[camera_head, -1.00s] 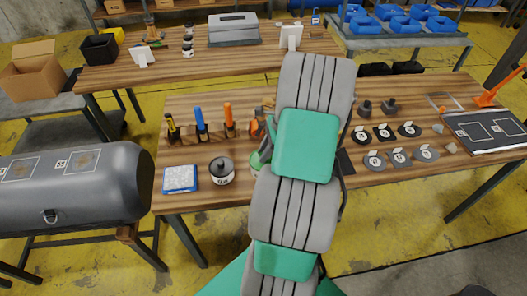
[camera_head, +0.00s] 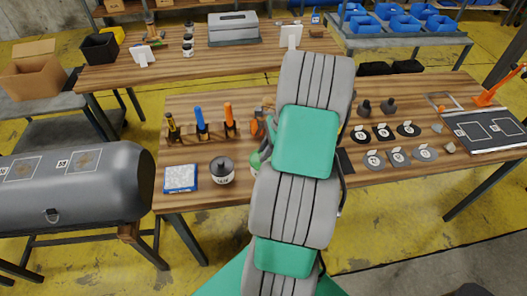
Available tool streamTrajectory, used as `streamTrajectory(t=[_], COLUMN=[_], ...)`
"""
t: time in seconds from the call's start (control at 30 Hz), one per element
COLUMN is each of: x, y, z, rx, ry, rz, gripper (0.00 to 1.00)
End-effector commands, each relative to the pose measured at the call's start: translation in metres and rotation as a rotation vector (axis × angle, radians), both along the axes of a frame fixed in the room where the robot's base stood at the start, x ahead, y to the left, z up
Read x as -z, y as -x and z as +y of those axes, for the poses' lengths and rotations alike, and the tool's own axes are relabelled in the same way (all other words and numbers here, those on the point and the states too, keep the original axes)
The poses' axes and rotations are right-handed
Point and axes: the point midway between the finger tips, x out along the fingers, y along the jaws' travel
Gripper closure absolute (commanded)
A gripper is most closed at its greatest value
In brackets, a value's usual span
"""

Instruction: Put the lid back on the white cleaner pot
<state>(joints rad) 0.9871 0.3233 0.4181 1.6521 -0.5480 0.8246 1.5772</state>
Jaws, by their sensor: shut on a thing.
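A white pot with a dark, knobbed top (camera_head: 222,171) stands upright on the front left of the wooden bench. Its label is too small to read surely. Just right of it, a green and whitish thing (camera_head: 255,161) shows at the left edge of my arm. My arm covers most of it, so I cannot tell whether it is the cleaner pot, its lid or both. My gripper is hidden behind my grey and green arm links, and so is whatever it holds.
A blue-edged pad (camera_head: 181,178) lies left of the dark-topped pot. A wooden rack (camera_head: 216,131) of upright tools stands behind. Several dark discs (camera_head: 398,156) and a dark board (camera_head: 485,129) lie on the right. A grey tank (camera_head: 85,190) stands left of the bench.

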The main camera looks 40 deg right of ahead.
Motion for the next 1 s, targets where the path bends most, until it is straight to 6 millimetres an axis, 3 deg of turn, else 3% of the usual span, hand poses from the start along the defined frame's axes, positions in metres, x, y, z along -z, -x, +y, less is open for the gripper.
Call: streamTrajectory(t=[0.27,0.3,0.6,0.77,1.0], x=[0.0004,0.0004,0.0004,0.0004,0.0004], y=[0.0,0.0,0.0,0.0,0.0], z=[0.0,0.0,0.0,0.0001,0.0001], rx=[0.0,0.0,0.0,0.0,0.0], ry=[0.0,0.0,0.0,0.0,0.0], rz=[0.0,0.0,0.0,0.0,0.0], gripper=[1.0,0.76,0.53,0.53,0.34])
